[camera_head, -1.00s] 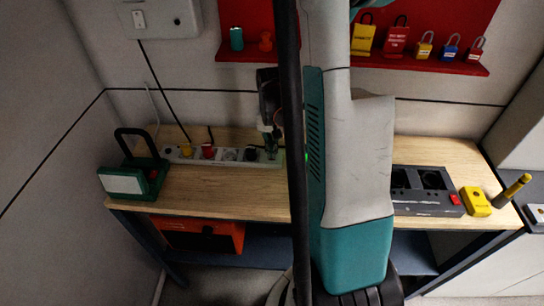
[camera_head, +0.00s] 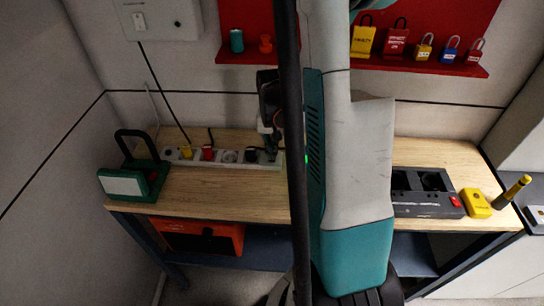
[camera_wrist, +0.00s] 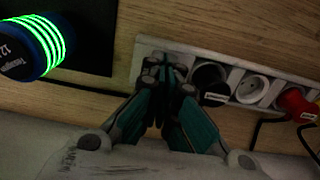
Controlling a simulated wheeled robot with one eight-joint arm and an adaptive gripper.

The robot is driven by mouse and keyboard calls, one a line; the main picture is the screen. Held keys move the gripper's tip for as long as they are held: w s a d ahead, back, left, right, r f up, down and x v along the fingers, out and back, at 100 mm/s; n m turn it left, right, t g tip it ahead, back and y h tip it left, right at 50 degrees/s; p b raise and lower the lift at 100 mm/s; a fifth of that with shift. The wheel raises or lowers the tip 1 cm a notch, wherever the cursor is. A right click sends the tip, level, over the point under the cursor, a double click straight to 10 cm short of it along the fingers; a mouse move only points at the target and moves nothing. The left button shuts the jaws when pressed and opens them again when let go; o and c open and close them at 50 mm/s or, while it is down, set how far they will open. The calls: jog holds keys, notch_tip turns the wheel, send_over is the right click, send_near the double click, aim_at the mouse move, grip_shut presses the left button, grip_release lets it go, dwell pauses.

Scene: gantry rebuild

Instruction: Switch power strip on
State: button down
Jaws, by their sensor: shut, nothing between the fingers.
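The white power strip (camera_head: 231,164) lies along the back of the wooden workbench, with plugs and sockets along it. In the wrist view the strip (camera_wrist: 272,91) shows a black plug, a round socket, a red plug and a yellow plug. My gripper (camera_wrist: 163,66) is shut and empty, with its fingertips over the strip's end beyond the black plug. They look very close to the strip; I cannot tell whether they touch it. In the head view my gripper (camera_head: 270,150) is at the strip's right end, partly hidden by my arm. The switch cannot be made out.
A green lamp (camera_head: 130,183) stands left of the strip. A dark socket box (camera_head: 425,205) and a yellow box (camera_head: 475,203) are at the right. A blue cylinder with glowing green rings (camera_wrist: 30,45) is near my gripper. The bench front is clear.

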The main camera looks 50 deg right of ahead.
jog(key=shift+f+b, duration=0.9)
jog(key=shift+f, duration=0.15)
dwell(0.7)
jog(key=shift+r, duration=0.15)
jog(key=shift+r+p, duration=2.25)
jog(key=shift+r, duration=1.15)
jog(key=shift+a, duration=0.1)
